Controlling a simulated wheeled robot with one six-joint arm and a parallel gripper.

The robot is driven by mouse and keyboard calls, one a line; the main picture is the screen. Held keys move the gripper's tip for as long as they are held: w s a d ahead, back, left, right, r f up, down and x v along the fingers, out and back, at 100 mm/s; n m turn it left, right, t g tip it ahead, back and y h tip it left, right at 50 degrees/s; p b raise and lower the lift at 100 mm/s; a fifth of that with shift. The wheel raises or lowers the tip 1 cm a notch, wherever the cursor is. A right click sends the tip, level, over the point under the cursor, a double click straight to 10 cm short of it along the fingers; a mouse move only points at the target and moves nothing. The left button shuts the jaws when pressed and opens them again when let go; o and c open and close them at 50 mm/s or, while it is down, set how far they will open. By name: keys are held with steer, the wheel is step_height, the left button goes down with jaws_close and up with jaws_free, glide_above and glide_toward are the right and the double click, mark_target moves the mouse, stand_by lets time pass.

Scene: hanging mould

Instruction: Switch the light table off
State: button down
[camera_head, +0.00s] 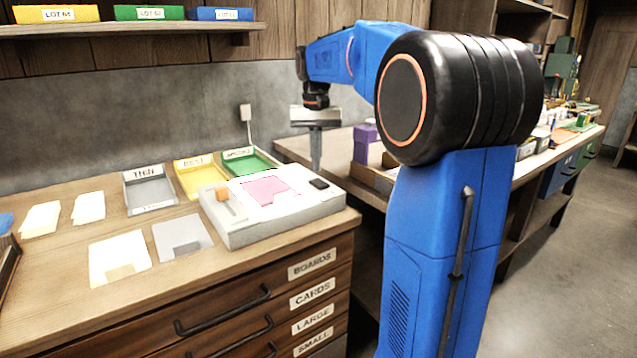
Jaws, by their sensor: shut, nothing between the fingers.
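The light table (252,232) is a pale grey box on the wooden bench near its right end. A pink sheet (265,188) lies on its bright white top panel. An orange block or knob (222,194) sits at its left side. A black switch (319,184) is at its far right corner. My gripper (316,168) points down, shut and empty, with its tips just above the black switch. I cannot tell whether the tips touch the switch, or which way it is tipped.
Grey (150,205), yellow (186,192) and green (236,168) labelled trays stand behind and left of the light table. Paper cards (120,256) lie on the bench's left part. Purple boxes (366,150) stand right of my gripper.

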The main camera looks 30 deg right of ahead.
mark_target(315, 182)
steer(key=shift+r, duration=2.05)
steer(key=shift+n+t, duration=0.6)
steer(key=shift+n, duration=0.1)
steer(key=s+a, duration=0.2)
steer(key=s+a+f, duration=0.1)
steer(key=s+a, duration=0.1)
steer(key=s, duration=0.1)
steer(key=s+a+f, duration=0.1)
steer(key=s+a, duration=0.1)
steer(key=shift+s+f, duration=0.15)
steer(key=shift+s, duration=0.2)
steer(key=s+a+f+n+t, duration=0.1)
steer(key=s+a+f+n, duration=0.1)
steer(key=s+a+f, duration=0.3)
steer(key=s+a+f+n+t, duration=0.2)
steer(key=s+a+f, duration=0.2)
steer(key=s+f, duration=0.9)
steer(key=s, duration=0.4)
steer(key=shift+s+a+f+t, duration=0.25)
steer(key=shift+a+f+t, duration=0.05)
steer(key=shift+a+f, duration=0.1)
